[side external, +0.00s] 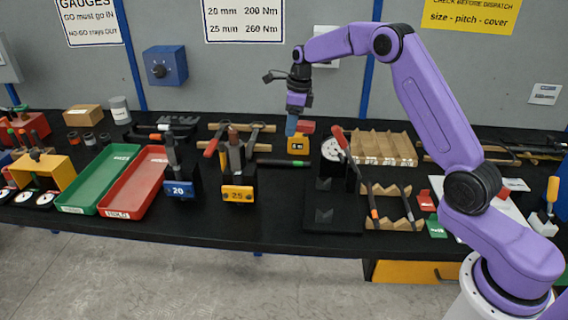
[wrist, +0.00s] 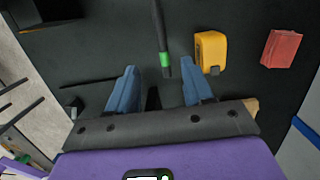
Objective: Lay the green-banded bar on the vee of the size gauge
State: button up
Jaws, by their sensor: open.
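The green-banded bar (side external: 290,163) is dark and lies flat on the black bench, right of the yellow 25 stand. In the wrist view the bar (wrist: 161,35) runs up the picture, its green band near the lower end. My gripper (side external: 291,130) hangs above and behind the bar in the side view, pointing down. In the wrist view my gripper (wrist: 158,80) is open and empty, with the bar's banded end in line with the gap between its blue fingers. What seems to be the size gauge (side external: 323,188) is a black stand with vee shapes and a white dial.
A yellow block (side external: 298,144) stands beneath my gripper, with a red block (wrist: 280,48) beyond it in the wrist view. The 25 stand (side external: 238,193) and 20 stand (side external: 180,189) hold tools. A wooden rack (side external: 384,148) is at the right. The front bench strip is clear.

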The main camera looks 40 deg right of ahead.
aim_at(284, 163)
jog(key=f, duration=0.4)
jog(key=w+f, duration=0.1)
jog(key=f, duration=0.3)
jog(key=a+f, duration=0.1)
jog(key=f, duration=0.3)
jog(key=shift+w+a, duration=0.1)
jog(key=shift+w, duration=0.15)
jog(key=shift+c, duration=0.3)
grip_shut()
